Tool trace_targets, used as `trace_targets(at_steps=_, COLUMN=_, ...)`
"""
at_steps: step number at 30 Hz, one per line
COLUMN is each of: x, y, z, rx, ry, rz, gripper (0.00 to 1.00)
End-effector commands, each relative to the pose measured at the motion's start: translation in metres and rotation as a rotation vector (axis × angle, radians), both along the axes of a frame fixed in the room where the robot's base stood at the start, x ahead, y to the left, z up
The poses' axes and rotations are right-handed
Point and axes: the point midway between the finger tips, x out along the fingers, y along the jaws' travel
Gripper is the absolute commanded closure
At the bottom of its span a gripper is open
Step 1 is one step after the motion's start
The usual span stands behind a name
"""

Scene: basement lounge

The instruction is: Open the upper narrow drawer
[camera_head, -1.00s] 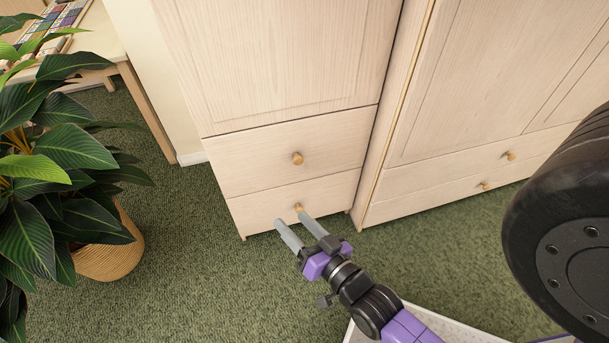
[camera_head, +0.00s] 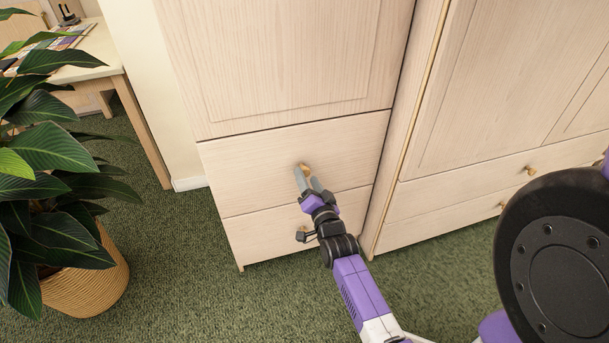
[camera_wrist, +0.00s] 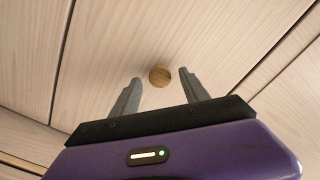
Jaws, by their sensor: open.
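The upper narrow drawer (camera_head: 235,166) is a pale wood front with one round wooden knob (camera_head: 307,169). It appears closed, flush with the cabinet. My gripper (camera_head: 308,176) is at the upper drawer's knob. In the wrist view the round knob (camera_wrist: 159,76) shows between the two grey fingertips of my open gripper (camera_wrist: 160,80). There is a gap on each side, and the fingers are not closed on it.
A tall door (camera_head: 290,60) is above the drawers. Wider drawers with knobs (camera_head: 531,171) stand to the right. A plant in a woven basket (camera_head: 85,280) and a wooden table (camera_head: 115,70) are at the left. Green carpet (camera_head: 185,270) is clear in front.

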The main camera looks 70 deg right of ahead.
Motion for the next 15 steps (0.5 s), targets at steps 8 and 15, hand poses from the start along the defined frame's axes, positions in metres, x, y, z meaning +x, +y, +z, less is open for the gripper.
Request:
trace_targets(at_steps=8, x=0.018, y=-0.023, z=0.0, rx=0.0, ry=0.0, rz=-0.001, gripper=0.47)
trace_targets(at_steps=15, x=0.022, y=-0.027, z=0.0, rx=0.0, ry=0.002, rz=0.0, gripper=0.47)
